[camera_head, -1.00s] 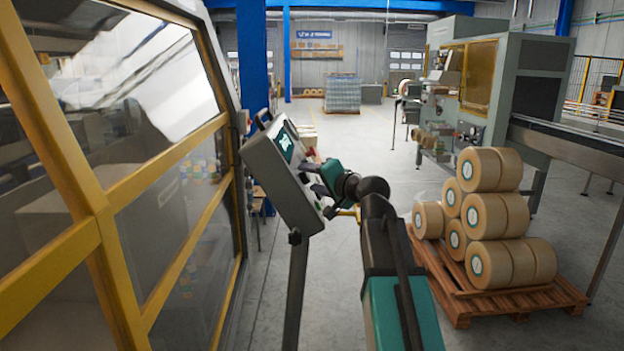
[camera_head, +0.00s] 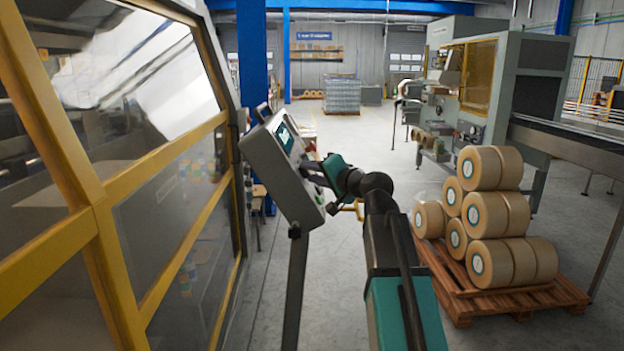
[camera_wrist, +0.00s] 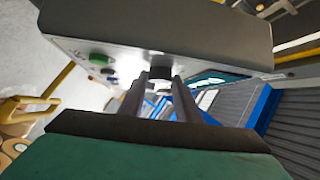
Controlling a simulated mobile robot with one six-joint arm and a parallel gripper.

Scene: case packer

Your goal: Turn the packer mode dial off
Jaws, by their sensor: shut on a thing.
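The grey control box (camera_head: 283,172) stands on a dark post left of centre in the head view, with a lit screen (camera_head: 285,138) on its face. My gripper (camera_head: 310,170) is at the face of this box. In the wrist view the box (camera_wrist: 160,28) spans the top, and my two fingers (camera_wrist: 160,90) reach up to its face. They are shut on a small dark knob, the mode dial (camera_wrist: 161,73). A green button (camera_wrist: 100,59) and small dark controls sit left of the dial. The dial's markings and pointer cannot be read.
A yellow-framed glazed machine guard (camera_head: 105,210) fills the left side. A wooden pallet (camera_head: 470,300) with several tan rolls (camera_head: 495,210) stands at the right. A conveyor (camera_head: 570,138) runs at the far right. The floor aisle behind the box is clear.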

